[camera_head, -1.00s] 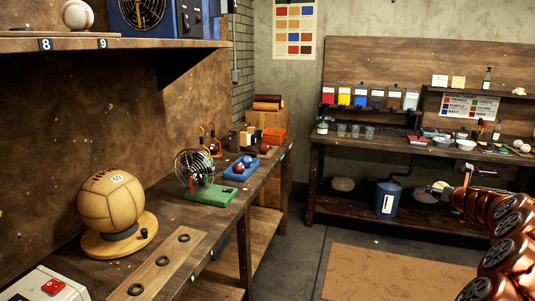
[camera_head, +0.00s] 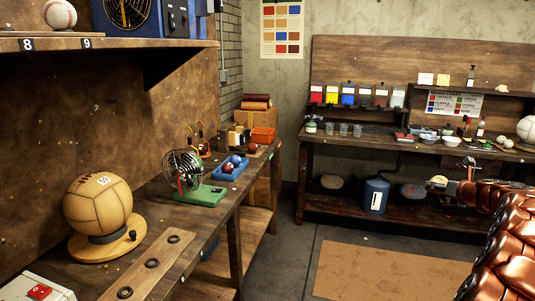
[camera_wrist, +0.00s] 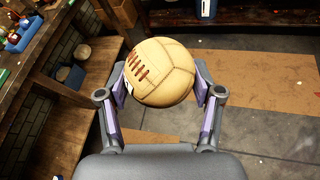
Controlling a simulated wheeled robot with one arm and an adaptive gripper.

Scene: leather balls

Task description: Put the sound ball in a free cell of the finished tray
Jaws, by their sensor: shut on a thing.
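My gripper (camera_wrist: 160,92) is shut on a tan leather ball (camera_wrist: 165,75) with brown lacing, which shows in the wrist view. The pads press the ball from both sides, and it is held above the floor. A small pale patch shows at its left edge. In the head view the gripper and held ball cannot be made out; my copper arm fills the right edge. A blue tray (camera_head: 219,176) with red and blue balls sits on the left bench. I cannot tell whether it is the finished tray, and its free cells are not clear.
A large tan ball (camera_head: 97,205) with a white label rests on a round wooden stand. A wire cage fan on a green base (camera_head: 201,196) stands before the blue tray. The back bench (camera_head: 350,141) carries paint containers and bowls.

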